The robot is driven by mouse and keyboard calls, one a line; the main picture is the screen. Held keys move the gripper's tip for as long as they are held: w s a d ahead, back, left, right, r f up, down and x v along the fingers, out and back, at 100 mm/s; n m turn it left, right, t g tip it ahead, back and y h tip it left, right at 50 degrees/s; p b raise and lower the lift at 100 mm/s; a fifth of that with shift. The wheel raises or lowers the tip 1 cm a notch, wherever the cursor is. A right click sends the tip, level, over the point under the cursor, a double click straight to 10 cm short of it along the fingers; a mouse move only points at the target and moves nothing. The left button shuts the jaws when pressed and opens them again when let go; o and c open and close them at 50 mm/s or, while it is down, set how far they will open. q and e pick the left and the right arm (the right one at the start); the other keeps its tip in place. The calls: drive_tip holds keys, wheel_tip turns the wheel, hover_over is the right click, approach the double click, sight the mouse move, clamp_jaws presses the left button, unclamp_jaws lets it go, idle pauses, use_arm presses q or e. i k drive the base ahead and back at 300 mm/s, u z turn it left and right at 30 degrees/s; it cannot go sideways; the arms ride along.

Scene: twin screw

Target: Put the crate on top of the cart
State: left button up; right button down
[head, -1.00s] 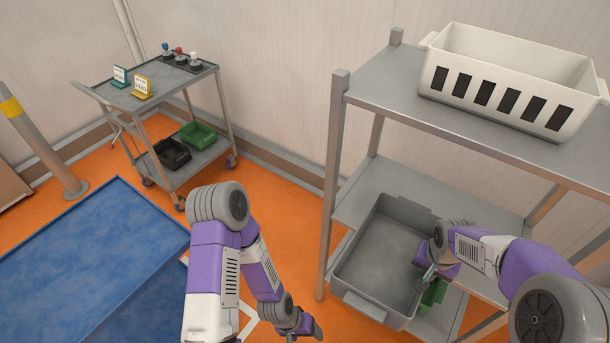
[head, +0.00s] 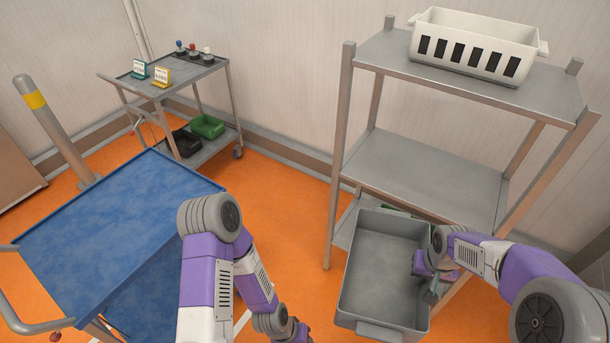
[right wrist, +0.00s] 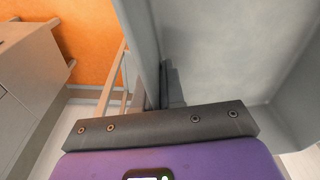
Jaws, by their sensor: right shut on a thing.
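The grey crate (head: 385,268) is empty and hangs in front of the shelf rack, low in the head view. My right gripper (head: 431,290) is shut on the crate's right side wall; in the right wrist view the crate wall (right wrist: 140,35) runs between the fingers (right wrist: 166,88). The cart with a blue top (head: 110,215) stands at the left, its top bare, with a grey handle at its near left. My left gripper (head: 290,330) is low in the middle, apart from the crate; its jaws are too small and partly cut off to read.
The metal shelf rack (head: 430,180) stands behind the crate, its middle shelf bare. A white slotted bin (head: 475,45) is on its top shelf. A small grey cart (head: 180,75) with signs and bins stands at the back, near a bollard (head: 55,130). Orange floor (head: 285,210) lies open between.

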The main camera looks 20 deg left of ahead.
sight(139, 202)
drive_tip(key=k, duration=0.2)
drive_tip(key=u, duration=4.25)
drive_tip(key=k, duration=1.5)
drive_tip(key=z, duration=1.3)
drive_tip(key=i, duration=0.5)
